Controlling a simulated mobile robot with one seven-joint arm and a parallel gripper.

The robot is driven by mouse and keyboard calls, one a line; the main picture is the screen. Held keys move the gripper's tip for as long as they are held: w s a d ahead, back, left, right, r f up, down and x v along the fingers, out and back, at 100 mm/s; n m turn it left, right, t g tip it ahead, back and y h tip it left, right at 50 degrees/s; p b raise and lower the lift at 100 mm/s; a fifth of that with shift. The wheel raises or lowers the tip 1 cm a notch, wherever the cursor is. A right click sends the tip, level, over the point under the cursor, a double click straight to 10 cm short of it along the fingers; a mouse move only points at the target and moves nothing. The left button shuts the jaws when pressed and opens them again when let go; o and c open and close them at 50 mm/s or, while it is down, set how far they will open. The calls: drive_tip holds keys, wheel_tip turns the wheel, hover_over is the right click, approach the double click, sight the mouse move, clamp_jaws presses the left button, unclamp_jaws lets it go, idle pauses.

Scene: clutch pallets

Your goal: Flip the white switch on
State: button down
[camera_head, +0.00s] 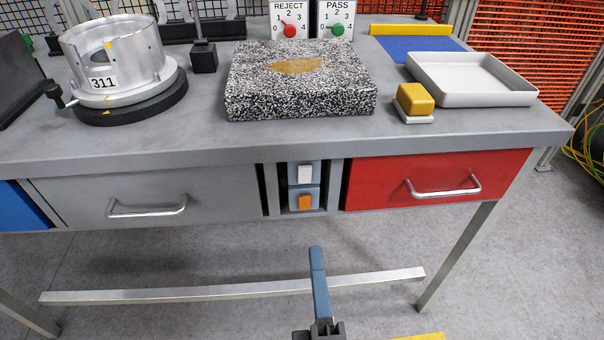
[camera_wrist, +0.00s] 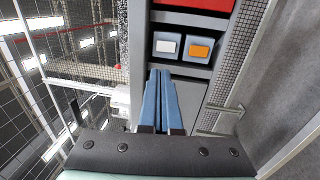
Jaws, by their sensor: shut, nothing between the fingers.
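The white switch (camera_head: 305,174) is a small white rocker on a grey-blue housing, in the recess between the grey drawer and the red drawer. In the wrist view the white switch (camera_wrist: 167,46) shows ahead of my fingertips, beside an orange switch (camera_wrist: 200,51). In the head view the orange switch (camera_head: 305,202) is directly below the white one. My gripper (camera_head: 316,249) has long blue fingers, shut and empty, below and in front of the recess. In the wrist view my gripper (camera_wrist: 160,72) points toward the switches, apart from them. I cannot tell which way the white switch is set.
The grey drawer (camera_head: 170,190) and red drawer (camera_head: 400,183) flank the recess, with handles sticking out. The workbench top (camera_head: 200,135) overhangs above. It carries a speckled block (camera_head: 300,105), a white tray (camera_head: 470,97) and a ring marked 311 (camera_head: 115,55). A crossbar (camera_head: 230,287) runs low beneath.

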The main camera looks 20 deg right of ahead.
sight(304, 171)
drive_tip(key=shift+w, duration=0.1)
drive_tip(key=b+x, duration=0.1)
drive_tip(key=x, duration=1.3)
drive_tip(key=r+p, duration=0.1)
drive_tip(key=p, duration=0.2)
drive_tip(key=shift+w+r+g, duration=0.1)
drive_tip(key=shift+g, duration=0.3)
drive_tip(key=shift+p, duration=0.5)
drive_tip(key=shift+f+b, duration=0.35)
